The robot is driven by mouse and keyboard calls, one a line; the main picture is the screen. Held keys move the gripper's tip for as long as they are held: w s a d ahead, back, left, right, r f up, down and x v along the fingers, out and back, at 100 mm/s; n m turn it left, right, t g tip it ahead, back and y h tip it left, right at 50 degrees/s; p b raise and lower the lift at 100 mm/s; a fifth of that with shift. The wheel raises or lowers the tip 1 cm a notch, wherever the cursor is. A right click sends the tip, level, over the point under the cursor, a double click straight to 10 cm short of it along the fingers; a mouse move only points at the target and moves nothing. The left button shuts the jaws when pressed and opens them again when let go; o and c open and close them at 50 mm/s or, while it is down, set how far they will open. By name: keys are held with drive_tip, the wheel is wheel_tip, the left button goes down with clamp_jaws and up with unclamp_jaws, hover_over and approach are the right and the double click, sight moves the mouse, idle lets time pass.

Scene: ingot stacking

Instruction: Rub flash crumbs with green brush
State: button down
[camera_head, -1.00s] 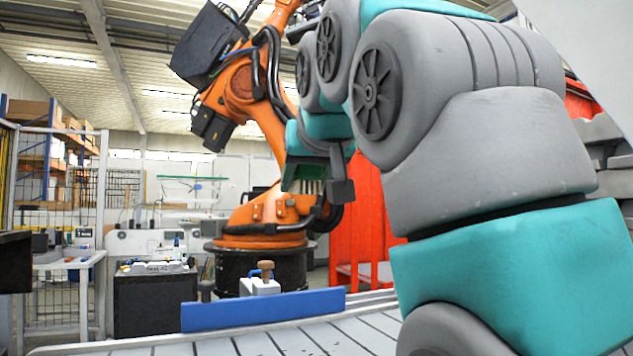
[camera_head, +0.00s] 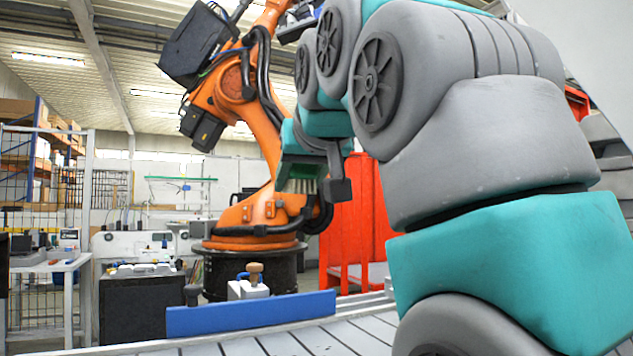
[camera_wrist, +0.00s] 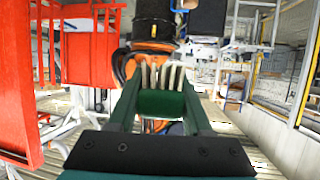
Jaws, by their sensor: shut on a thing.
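My gripper (camera_wrist: 160,92) is shut on a green brush (camera_wrist: 161,104), whose body sits between the two fingers in the wrist view. Its pale bristles stick out past the fingertips. In the head view the gripper (camera_head: 316,170) is partly hidden behind my arm, and the pale bristles (camera_head: 301,186) hang down in the air above the slatted surface. No flash crumbs can be made out in either view.
A slatted conveyor-like surface (camera_head: 290,340) lies in front, with a long blue bar (camera_head: 250,314) along its far edge. A white block with a brown knob (camera_head: 255,274) stands behind the bar. A large orange robot (camera_head: 262,210) and red panels (camera_head: 356,215) stand beyond.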

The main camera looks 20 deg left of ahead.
drive_tip(key=shift+s+d+r, duration=0.55)
drive_tip(key=shift+s+d, duration=0.4)
drive_tip(key=shift+s, duration=4.15)
drive_tip(key=shift+w+a+r, duration=0.1)
drive_tip(key=shift+w+a, duration=0.15)
drive_tip(key=shift+w, duration=0.8)
drive_tip(key=shift+w+a+r, duration=0.1)
drive_tip(key=shift+w+a, duration=0.1)
drive_tip(key=shift+w, duration=0.8)
drive_tip(key=shift+w+a, duration=0.1)
drive_tip(key=shift+w, duration=0.45)
drive_tip(key=shift+r, duration=0.1)
